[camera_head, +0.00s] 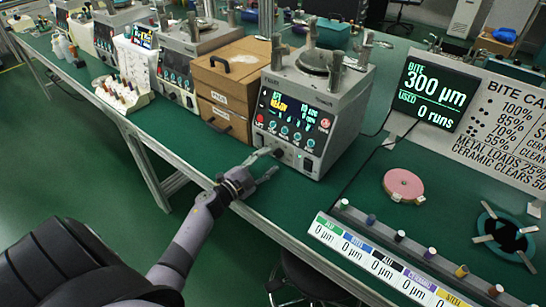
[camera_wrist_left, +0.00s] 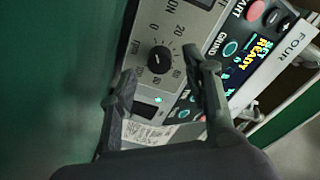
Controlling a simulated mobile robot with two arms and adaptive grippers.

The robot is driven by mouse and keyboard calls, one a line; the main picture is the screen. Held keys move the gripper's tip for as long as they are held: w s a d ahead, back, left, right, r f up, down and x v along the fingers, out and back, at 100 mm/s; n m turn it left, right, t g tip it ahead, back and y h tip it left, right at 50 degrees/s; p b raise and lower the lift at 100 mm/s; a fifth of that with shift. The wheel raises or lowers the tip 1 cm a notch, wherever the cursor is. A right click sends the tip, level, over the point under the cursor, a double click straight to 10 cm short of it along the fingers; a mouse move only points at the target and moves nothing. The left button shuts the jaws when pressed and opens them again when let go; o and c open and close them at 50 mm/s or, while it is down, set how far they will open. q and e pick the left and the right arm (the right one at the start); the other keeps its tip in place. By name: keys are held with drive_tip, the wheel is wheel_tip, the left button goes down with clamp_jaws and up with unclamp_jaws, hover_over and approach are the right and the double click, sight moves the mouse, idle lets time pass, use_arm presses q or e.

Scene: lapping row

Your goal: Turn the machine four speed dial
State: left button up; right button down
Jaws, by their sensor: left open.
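The speed dial (camera_wrist_left: 159,59) is a round black knob with a white pointer line, ringed by numbers and marked rpm. My left gripper (camera_head: 269,163) is open at the machine's lower front. In the wrist view its fingers lie on either side of the dial; contact cannot be told. My right gripper is not in view.
At right are a pink disc (camera_head: 403,185), a labelled strip with small coloured pegs (camera_head: 372,240) and a bite display sign (camera_head: 436,92). Bench between machine and disc is mostly clear.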

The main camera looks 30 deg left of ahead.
sight(278, 154)
use_arm(q)
drive_tip(key=shift+w+d, duration=0.15)
drive_tip(key=shift+w, duration=0.6)
drive_tip(key=shift+w+d, duration=0.1)
drive_tip(key=shift+w, duration=0.6)
drive_tip(key=shift+c, duration=0.2)
clamp_jaws()
